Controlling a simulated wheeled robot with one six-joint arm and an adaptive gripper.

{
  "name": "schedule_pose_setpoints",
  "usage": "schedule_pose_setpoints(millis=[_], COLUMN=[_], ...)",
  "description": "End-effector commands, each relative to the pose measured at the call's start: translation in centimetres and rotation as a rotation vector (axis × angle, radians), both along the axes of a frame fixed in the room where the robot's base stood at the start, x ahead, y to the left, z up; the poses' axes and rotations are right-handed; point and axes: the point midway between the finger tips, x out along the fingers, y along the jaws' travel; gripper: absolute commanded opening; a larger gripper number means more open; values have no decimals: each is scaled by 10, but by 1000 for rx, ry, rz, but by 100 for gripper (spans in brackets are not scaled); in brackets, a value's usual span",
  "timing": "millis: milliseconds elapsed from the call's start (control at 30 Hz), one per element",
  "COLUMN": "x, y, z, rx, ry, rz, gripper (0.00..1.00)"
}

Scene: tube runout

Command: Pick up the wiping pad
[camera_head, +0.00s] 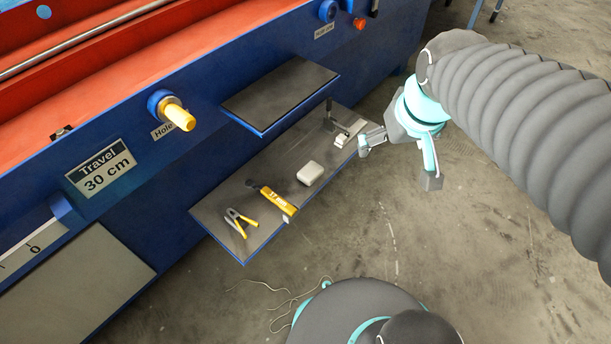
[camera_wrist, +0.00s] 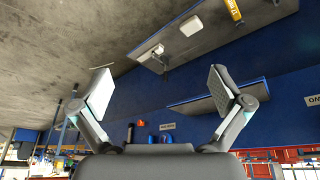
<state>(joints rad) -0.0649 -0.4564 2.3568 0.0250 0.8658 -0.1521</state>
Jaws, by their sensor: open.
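A pale grey-beige rounded block, which looks like the wiping pad (camera_head: 310,173), lies flat on the middle of the lower dark shelf (camera_head: 222,208). It also shows in the wrist view, near the top (camera_wrist: 191,25). My gripper (camera_head: 398,165) is open and empty, off the shelf's right end, with one finger near the edge and the other over the floor. In the wrist view both fingers of my gripper (camera_wrist: 160,92) are spread wide with nothing between them. The pad is apart from the gripper, to its left in the head view.
A small white block (camera_head: 341,140) and a black upright stand (camera_head: 329,112) are on the shelf's right end. A yellow tool (camera_head: 279,202) and yellow-handled pliers (camera_head: 240,222) lie left of the pad. A higher dark shelf (camera_head: 280,92) juts from the blue machine (camera_head: 200,65) behind.

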Motion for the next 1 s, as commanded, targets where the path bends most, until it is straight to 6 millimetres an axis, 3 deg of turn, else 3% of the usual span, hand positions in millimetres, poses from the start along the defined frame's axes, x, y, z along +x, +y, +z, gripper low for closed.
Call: schedule_pose_setpoints(millis=[100, 267, 400, 733, 800, 1000], x=[34, 75, 110, 167, 173, 198], y=[16, 39, 61, 113, 120, 132], z=[-26, -62, -102, -210, -225, -230], rx=[-17, -37, -53, -81, -84, -105], ry=[55, 117, 170, 280, 293, 244], rz=[89, 209, 312, 533, 561, 686], gripper=[100, 100, 100, 100, 100, 100])
